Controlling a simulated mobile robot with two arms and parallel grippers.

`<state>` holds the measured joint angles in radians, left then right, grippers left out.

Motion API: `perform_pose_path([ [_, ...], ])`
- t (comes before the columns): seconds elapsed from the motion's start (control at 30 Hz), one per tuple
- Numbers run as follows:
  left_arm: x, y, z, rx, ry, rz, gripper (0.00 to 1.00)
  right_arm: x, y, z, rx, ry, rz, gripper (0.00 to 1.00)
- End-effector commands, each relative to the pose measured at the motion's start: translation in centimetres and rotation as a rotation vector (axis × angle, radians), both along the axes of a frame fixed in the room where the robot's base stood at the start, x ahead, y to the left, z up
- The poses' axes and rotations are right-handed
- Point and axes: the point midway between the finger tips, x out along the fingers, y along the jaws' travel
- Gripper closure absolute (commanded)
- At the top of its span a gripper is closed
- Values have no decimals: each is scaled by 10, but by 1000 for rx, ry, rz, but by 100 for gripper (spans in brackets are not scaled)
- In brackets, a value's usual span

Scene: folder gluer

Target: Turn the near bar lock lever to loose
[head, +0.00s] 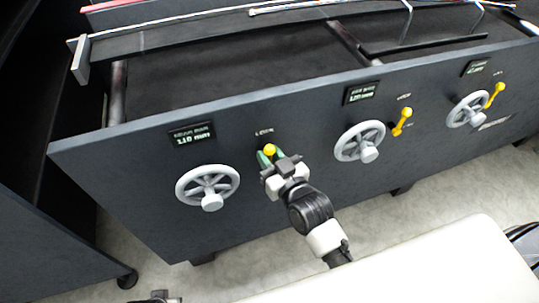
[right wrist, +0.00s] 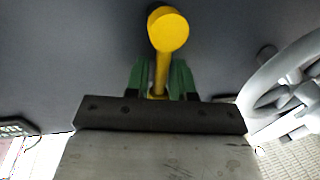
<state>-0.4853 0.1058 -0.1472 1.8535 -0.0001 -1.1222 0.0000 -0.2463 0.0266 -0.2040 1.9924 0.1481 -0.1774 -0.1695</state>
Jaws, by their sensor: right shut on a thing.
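The near bar lock lever (head: 269,150) is yellow with a round knob. It sits on the dark front panel under a LOCK label, right of the leftmost handwheel. My right gripper (head: 268,158) is at this lever, its green fingers on either side. In the right wrist view the lever's knob (right wrist: 168,30) stands out beyond the fingers, and its yellow shaft runs down between them. The right gripper (right wrist: 162,80) is shut on the lever. The lever's lower end is hidden by the gripper. A small dark part at the bottom edge may be my left gripper (head: 160,297); its fingers cannot be made out.
Grey handwheels sit on the panel: one left (head: 208,187), one right (head: 360,141) and one far right (head: 468,109). Two other yellow levers (head: 403,122) (head: 496,95) are farther right. Small displays (head: 193,135) sit above the wheels. Floor in front is clear.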

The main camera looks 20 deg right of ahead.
Motion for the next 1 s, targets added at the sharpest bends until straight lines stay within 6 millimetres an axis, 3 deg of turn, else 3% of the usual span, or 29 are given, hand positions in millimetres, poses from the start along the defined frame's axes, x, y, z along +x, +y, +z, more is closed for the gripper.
perform_pose_path([
  [0.2,-1,0,-1,-1,-3,0,57,0,-2,0,31,3,0,100],
  [0.37,-6,2,-21,4,16,-1,57,0,-6,1,104,5,0,100],
  [0.7,-23,4,-59,5,38,-7,57,1,-20,-3,391,15,0,100],
  [1.0,-29,4,-71,5,42,-8,57,1,-32,-12,678,23,0,100],
])
